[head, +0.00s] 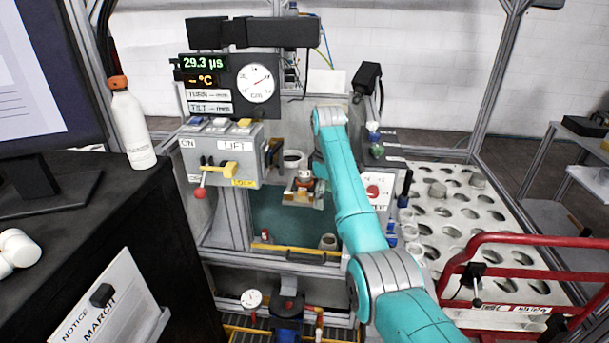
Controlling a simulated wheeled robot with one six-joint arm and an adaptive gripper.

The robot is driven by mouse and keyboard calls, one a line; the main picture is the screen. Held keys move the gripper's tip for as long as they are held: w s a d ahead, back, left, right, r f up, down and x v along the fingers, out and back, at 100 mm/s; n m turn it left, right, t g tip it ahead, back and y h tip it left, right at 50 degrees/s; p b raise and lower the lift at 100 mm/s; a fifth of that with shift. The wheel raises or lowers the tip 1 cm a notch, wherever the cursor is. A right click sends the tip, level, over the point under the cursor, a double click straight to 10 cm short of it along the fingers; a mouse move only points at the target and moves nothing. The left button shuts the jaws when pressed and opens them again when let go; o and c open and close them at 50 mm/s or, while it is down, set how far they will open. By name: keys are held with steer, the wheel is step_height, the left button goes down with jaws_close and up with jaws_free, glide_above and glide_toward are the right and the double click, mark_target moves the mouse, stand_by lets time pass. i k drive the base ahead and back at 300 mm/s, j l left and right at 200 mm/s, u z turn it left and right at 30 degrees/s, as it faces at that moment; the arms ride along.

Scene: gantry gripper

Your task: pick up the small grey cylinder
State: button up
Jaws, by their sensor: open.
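Several grey round pieces could be the small grey cylinder, and I cannot tell which one is meant. A small greyish cup-like cylinder (328,241) stands at the front right of the teal-floored bay (285,219). My teal arm reaches up from the lower right to the bay's right side, between the bay and the rack.
A red tubular rail (500,240) crosses before the rack. A control box (222,160) with a red-knobbed lever stands left of the bay, below a dial gauge (259,83). A black cabinet (95,230) with a white bottle (132,128) fills the left. Metal frame posts surround the station.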

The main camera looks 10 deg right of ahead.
mark_target(303, 173)
steer(key=i, duration=1)
